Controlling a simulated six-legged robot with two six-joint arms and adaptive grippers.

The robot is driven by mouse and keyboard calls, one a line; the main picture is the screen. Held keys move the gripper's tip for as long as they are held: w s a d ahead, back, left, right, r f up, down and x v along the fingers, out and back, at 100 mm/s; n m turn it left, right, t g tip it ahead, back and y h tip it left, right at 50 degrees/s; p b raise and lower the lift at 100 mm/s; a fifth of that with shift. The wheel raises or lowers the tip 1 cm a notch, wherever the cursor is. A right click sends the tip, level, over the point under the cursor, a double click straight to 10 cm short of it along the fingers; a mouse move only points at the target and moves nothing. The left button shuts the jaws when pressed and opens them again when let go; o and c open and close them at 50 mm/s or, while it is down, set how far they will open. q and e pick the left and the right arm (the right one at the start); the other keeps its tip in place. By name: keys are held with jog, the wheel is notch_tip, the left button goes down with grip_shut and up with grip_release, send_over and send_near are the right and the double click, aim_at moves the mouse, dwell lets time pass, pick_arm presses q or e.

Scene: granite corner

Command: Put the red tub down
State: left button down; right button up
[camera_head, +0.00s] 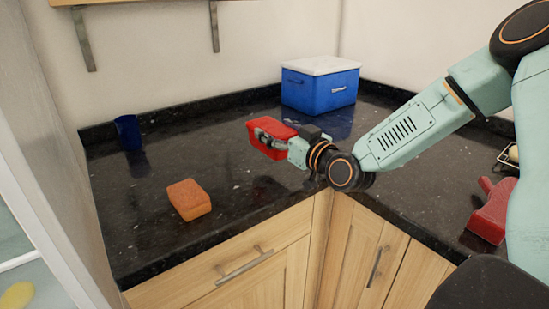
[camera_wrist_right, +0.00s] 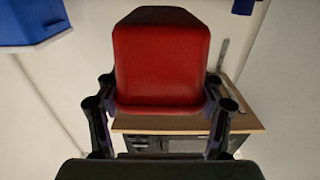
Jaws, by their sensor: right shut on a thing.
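The red tub (camera_head: 283,130) is held in my right gripper (camera_head: 270,139), over the black granite counter near its inner corner. My right gripper is shut on the tub. In the right wrist view the red tub (camera_wrist_right: 162,62) fills the middle, with the two fingers (camera_wrist_right: 160,112) on either side of its lower end. In the head view the tub appears to be above the counter surface, but the gap beneath it is hard to judge. My left gripper is not in view.
A blue cooler with a white lid (camera_head: 320,88) stands in the back corner. A dark blue cup (camera_head: 128,132) is at the back left and an orange sponge-like block (camera_head: 189,199) at the front left. A red object (camera_head: 490,210) lies at right. Counter between block and tub is clear.

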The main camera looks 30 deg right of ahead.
aim_at(286, 156)
jog(key=shift+w+a+f, duration=0.1)
jog(key=shift+w+f, duration=0.1)
jog(key=shift+f, duration=0.3)
jog(key=shift+w+f, duration=0.2)
jog(key=shift+f, duration=0.25)
jog(key=f+b, duration=0.2)
jog(key=f, duration=0.1)
jog(key=shift+s+f, duration=0.2)
jog(key=shift+s, duration=0.2)
jog(key=shift+w, duration=0.35)
jog(key=o, duration=1.1)
jog(key=shift+f, duration=0.15)
jog(key=o, duration=0.4)
jog(key=shift+s+r, duration=0.2)
jog(key=shift+s, duration=0.1)
jog(key=shift+w+f, duration=0.15)
jog(key=shift+w, duration=0.15)
jog(key=shift+s+d+p, duration=0.15)
jog(key=shift+s+p, duration=0.45)
jog(key=shift+s, duration=0.4)
jog(key=shift+s+d+p, duration=0.1)
jog(key=shift+s+p, duration=0.5)
jog(key=shift+s, duration=0.35)
jog(key=s+p, duration=0.4)
jog(key=s, duration=0.1)
jog(key=shift+s+d+r, duration=0.15)
jog(key=shift+d+r, duration=0.05)
jog(key=shift+r, duration=0.05)
jog(key=shift+s+f+p, duration=0.15)
jog(key=shift+s+p, duration=1.35)
